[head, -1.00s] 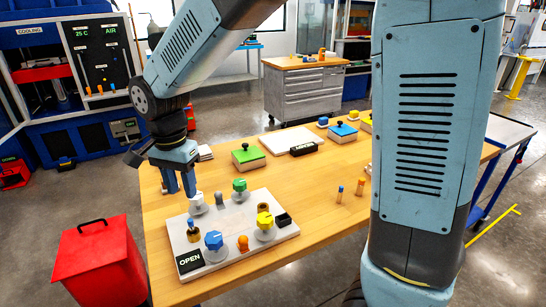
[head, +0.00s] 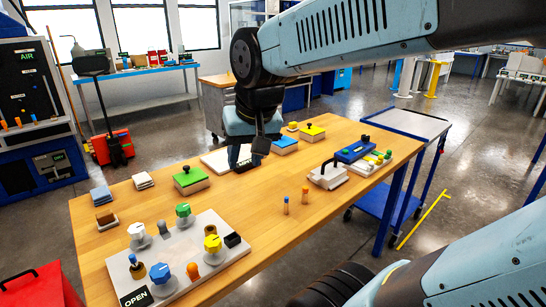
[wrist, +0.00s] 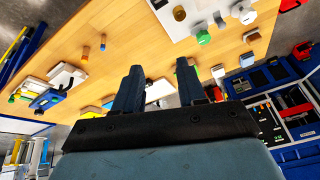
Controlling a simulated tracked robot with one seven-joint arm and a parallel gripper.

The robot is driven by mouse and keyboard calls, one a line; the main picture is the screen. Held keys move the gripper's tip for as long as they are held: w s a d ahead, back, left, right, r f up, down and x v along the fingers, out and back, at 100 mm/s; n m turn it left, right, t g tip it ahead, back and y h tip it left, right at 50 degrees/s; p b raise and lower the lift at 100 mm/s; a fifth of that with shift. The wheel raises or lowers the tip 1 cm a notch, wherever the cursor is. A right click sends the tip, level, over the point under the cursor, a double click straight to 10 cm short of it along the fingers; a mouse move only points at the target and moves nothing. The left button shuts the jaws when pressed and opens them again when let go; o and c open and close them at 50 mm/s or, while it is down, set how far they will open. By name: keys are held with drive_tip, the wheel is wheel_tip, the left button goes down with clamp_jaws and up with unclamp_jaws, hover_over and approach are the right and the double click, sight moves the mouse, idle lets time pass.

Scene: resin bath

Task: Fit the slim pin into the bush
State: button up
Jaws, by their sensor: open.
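Two small upright pins stand on the wooden table: one with a blue top (head: 286,205) and a plain orange-brown one (head: 305,195). Both show in the wrist view, the blue-topped one (wrist: 103,43) and the other (wrist: 85,51). I cannot tell which is the slim pin. A brass piece that looks like the bush (head: 138,270) sits on the pale panel (head: 205,265) at the front left; a brass round also shows in the wrist view (wrist: 180,13). My gripper (head: 246,162) is open and empty above the table's far part, behind and left of the pins, apart from them.
The panel carries white, green, blue and yellow knobs, an orange knob (head: 193,272) and an OPEN label (head: 134,297). The wood around the pins is clear.

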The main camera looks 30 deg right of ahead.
drive_tip(key=shift+n+t+h, duration=0.3)
drive_tip(key=shift+n+t, duration=0.2)
drive_tip(key=shift+n, duration=0.1)
drive_tip(key=s+d, duration=0.4)
drive_tip(key=shift+r, duration=0.2)
drive_tip(key=shift+s, duration=0.1)
